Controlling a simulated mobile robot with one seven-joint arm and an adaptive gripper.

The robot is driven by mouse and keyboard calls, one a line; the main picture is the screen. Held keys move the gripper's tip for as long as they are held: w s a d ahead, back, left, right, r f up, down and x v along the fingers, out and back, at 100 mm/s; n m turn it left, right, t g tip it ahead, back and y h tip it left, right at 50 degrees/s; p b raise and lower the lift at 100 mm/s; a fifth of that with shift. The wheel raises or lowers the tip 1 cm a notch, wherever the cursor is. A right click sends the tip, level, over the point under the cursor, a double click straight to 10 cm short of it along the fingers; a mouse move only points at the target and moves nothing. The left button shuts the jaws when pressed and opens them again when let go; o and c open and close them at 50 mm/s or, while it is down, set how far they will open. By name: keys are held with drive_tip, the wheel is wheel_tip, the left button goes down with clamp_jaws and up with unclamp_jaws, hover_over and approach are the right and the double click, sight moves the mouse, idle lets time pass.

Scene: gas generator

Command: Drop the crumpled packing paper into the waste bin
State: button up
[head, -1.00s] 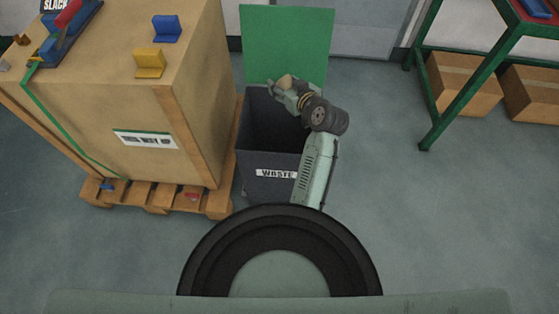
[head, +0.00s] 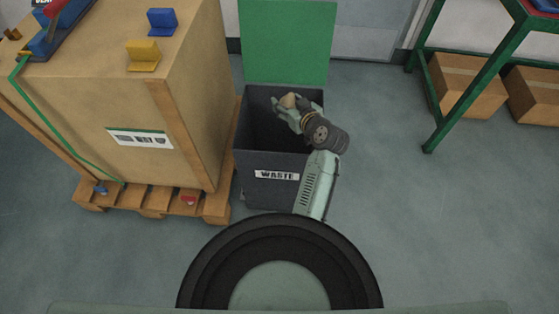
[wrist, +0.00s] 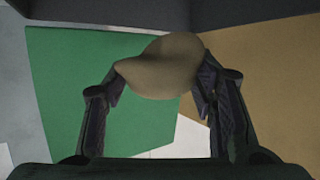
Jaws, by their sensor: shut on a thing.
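The crumpled packing paper (head: 289,100) is a small tan lump between the fingers of my gripper (head: 285,107). In the wrist view the paper (wrist: 160,67) is pinched between both fingertips of my gripper (wrist: 160,78). The waste bin (head: 262,186) is dark grey with a white WASTE label, and its green lid (head: 285,40) stands open at the back. In the head view my gripper shows over the right rear part of the bin's mouth. I cannot tell exactly how high it is against the rim.
A large wooden crate (head: 185,120) on a pallet (head: 150,206) stands close to the bin's left side. Yellow (head: 143,56) and blue (head: 162,21) pieces lie on the crate. A green rack (head: 462,82) with cardboard boxes (head: 466,85) stands at right. Floor between bin and rack is clear.

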drive_tip(key=o, duration=0.9)
drive_tip(key=v, duration=1.2)
drive_tip(key=shift+r, duration=0.1)
